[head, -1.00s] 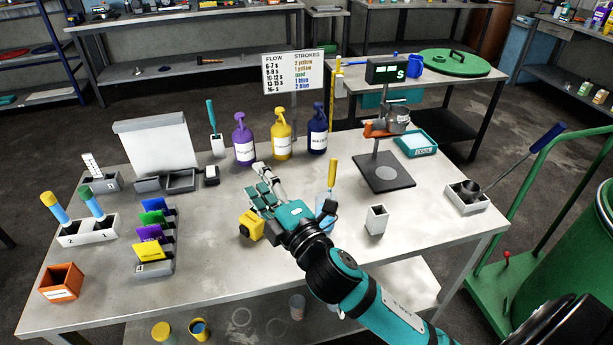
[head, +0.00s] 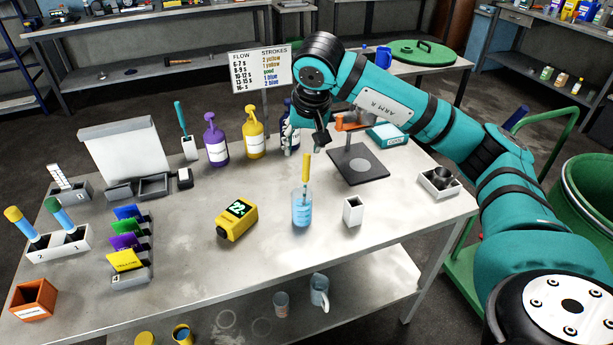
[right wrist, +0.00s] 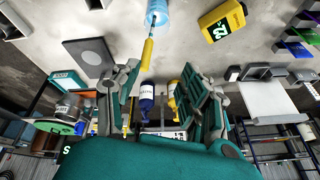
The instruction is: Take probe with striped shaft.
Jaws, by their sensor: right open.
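A probe with a yellow handle (head: 306,168) stands in a clear beaker of blue liquid (head: 302,210) near the table's middle. Its handle also shows in the right wrist view (right wrist: 148,50), with the beaker (right wrist: 157,12) beyond it. I cannot make out stripes on its shaft. My right gripper (head: 314,140) is just above and behind the handle. In the right wrist view, the open fingers (right wrist: 160,98) stand apart with nothing held, and the handle's end is close to the left finger. My left gripper is not in view.
A yellow meter (head: 237,219) lies left of the beaker, and a white holder (head: 352,211) stands to its right. Purple (head: 216,142) and yellow (head: 253,138) bottles stand behind. A stand with a dark base (head: 358,167) is close to my right arm. The table front is clear.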

